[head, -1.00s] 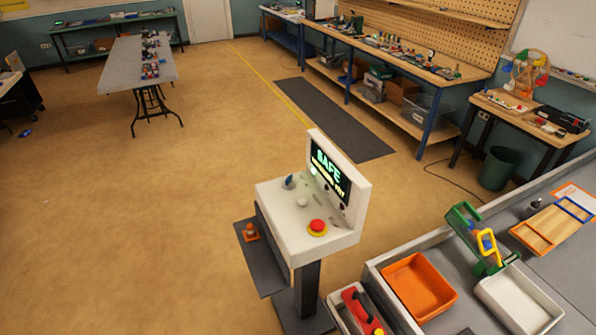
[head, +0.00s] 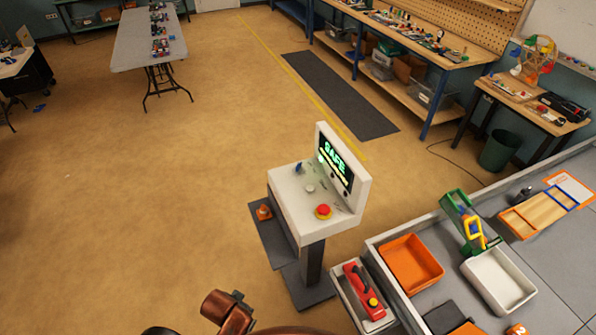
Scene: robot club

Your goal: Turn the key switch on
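A white control console (head: 288,205) stands on a dark post in the middle of the head view. Its tilted screen panel (head: 336,160) shows the green word "SAFE". On its sloped top is a small blue knob or key (head: 299,169) at the far left, which looks like the key switch. Its exact turn angle is too small to read. A pale round button (head: 309,188) and a red stop button on a yellow base (head: 323,211) sit nearer. Neither gripper shows; only copper-coloured and dark parts of my own arm enter at the bottom edge, apart from the console.
The floor (head: 130,220) to the left is clear.

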